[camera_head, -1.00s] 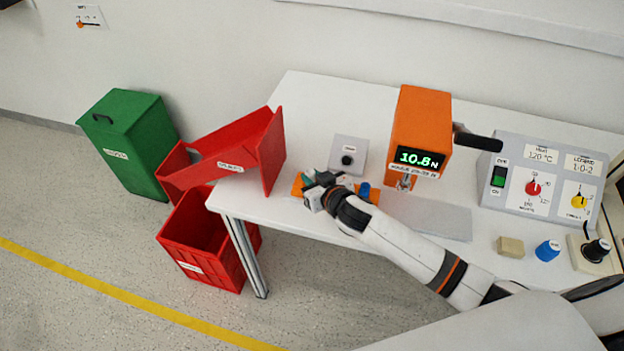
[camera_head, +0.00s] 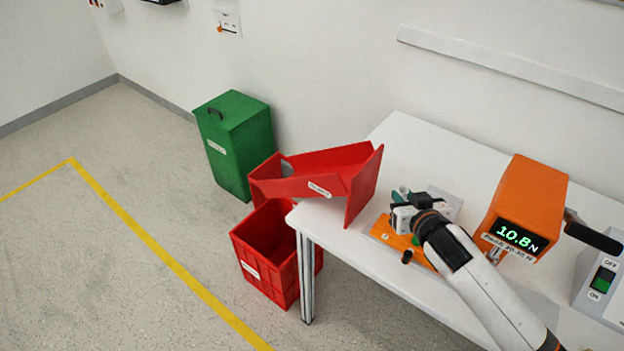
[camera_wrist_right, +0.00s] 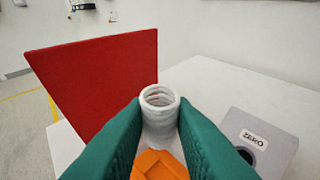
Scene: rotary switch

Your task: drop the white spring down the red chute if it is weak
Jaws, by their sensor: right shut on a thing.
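The white spring (camera_wrist_right: 159,118) stands upright between the green finger pads of my right gripper (camera_wrist_right: 158,128), which is shut on it. In the head view my right gripper (camera_head: 398,198) is over the orange fixture (camera_head: 382,231), just right of the red chute (camera_head: 318,181); the spring is not clear there. The chute also shows as a red panel (camera_wrist_right: 100,75) beyond the fingers in the wrist view. Whether the spring is clear of the fixture I cannot tell. The orange tester (camera_head: 530,195) reads 10.8 N; a label below it seems to read 20-30 N. My left gripper is out of view.
The chute sits at the table's left edge, above a red crate (camera_head: 252,268) on the floor. A green bin (camera_head: 238,150) stands by the wall. A grey ZERO button box (camera_wrist_right: 262,142) is right of the fingers. A switch panel (camera_head: 597,290) is at far right.

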